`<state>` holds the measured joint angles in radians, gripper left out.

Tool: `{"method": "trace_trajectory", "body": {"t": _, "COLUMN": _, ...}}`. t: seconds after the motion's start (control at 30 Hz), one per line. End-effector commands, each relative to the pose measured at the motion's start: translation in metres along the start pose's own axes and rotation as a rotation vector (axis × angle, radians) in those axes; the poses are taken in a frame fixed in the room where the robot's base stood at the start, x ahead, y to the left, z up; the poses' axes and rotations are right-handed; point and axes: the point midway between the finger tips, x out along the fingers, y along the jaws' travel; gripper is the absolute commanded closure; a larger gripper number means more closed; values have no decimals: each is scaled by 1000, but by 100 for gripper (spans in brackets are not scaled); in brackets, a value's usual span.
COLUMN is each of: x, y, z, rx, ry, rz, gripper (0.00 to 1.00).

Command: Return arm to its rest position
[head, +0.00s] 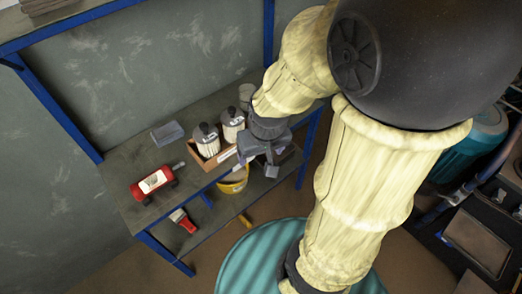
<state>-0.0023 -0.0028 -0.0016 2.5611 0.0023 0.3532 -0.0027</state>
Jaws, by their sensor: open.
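My arm, in a cream cover, reaches from the right of the head view over the front right of a shelf bench (128,185). My gripper (257,169) hangs in front of the right part of a wooden tray (213,162). The jaws are open, and I see nothing between them. Two pale containers with dark tops, a left one (207,146) and a right one (232,127), stand upright at the tray. The gripper and arm hide the right part of the tray. I cannot tell whether the gripper touches the tray.
A red tool (152,184) lies at the left of the bench top, and a grey-blue block (167,133) sits behind it. A teal round surface (250,262) is at the front.

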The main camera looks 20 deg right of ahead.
Motion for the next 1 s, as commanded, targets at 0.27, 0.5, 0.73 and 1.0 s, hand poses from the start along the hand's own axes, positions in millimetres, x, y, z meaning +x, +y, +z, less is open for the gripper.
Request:
{"method": "trace_trajectory", "body": {"t": 0.27, "x": -1, "y": 0, "z": -1, "rx": 0, "ry": 0, "rz": 1, "gripper": 21}}
{"method": "trace_trajectory", "body": {"t": 0.5, "x": -39, "y": 0, "z": -10, "rx": 1, "ry": 1, "rz": 1, "gripper": 21}}
{"method": "trace_trajectory", "body": {"t": 0.73, "x": -92, "y": 0, "z": -23, "rx": 1, "ry": 2, "rz": 1, "gripper": 21}}
{"method": "trace_trajectory", "body": {"t": 1.0, "x": -110, "y": 0, "z": -27, "rx": 1, "ry": 1, "rz": 1, "gripper": 21}}
